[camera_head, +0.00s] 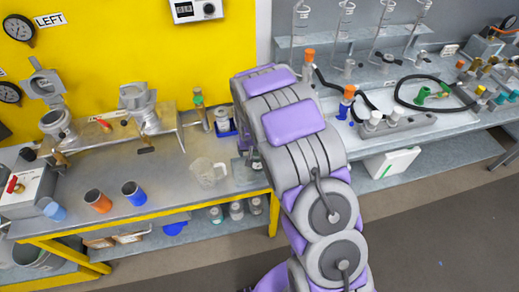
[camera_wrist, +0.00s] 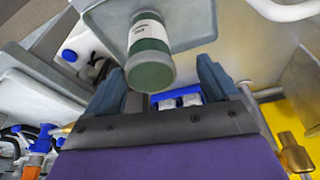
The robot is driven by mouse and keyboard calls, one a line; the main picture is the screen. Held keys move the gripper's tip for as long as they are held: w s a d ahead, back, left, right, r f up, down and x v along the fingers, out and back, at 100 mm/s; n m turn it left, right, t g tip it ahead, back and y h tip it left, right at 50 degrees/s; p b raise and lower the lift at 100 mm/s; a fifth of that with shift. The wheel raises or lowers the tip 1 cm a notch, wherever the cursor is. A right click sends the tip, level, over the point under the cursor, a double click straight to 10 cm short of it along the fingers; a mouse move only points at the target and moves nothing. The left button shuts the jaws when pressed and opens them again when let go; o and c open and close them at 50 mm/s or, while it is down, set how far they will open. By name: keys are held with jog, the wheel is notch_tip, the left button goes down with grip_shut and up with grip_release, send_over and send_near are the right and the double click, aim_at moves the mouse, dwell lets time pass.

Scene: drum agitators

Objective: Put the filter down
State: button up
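In the wrist view a green cylinder (camera_wrist: 149,52) with a white label shows ahead of my gripper (camera_wrist: 163,85), in front of a grey plate-like surface (camera_wrist: 188,22). I cannot tell for sure whether this cylinder is the filter; nothing else stands out as one. The two dark blue-grey fingers are spread wide, with visible gaps on both sides of the cylinder, and appear to touch nothing. In the head view my purple and grey arm reaches over the end of the left bench, and my gripper is hidden behind it.
The left bench (camera_head: 170,192) has a yellow edge. It holds a clear jug (camera_head: 207,172), an orange cup (camera_head: 98,201), a blue cup (camera_head: 134,193) and a blue holder (camera_head: 223,128). The right bench (camera_head: 465,117) carries glassware and a black hose. Floor is free at the lower right.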

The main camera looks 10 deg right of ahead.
jog(key=d+r, duration=0.2)
jog(key=shift+s+r, duration=0.3)
jog(key=shift+r, duration=0.05)
jog(key=s+a+r+p, duration=0.1)
jog(key=s+a+r, duration=0.1)
jog(key=a+r, duration=0.3)
jog(key=s+d+r+g, duration=0.1)
jog(key=s+d+r, duration=0.4)
jog(key=s+r, duration=0.45)
jog(key=s+r+n+g, duration=0.1)
jog(key=s+r, duration=0.3)
jog(key=s, duration=1.1)
jog(key=s+a+r+n+g, duration=0.1)
jog(key=s+r, duration=0.4)
jog(key=s, duration=0.9)
jog(key=shift+s+g+y, duration=0.3)
jog(key=shift+s+g, duration=0.05)
jog(key=shift+g, duration=0.55)
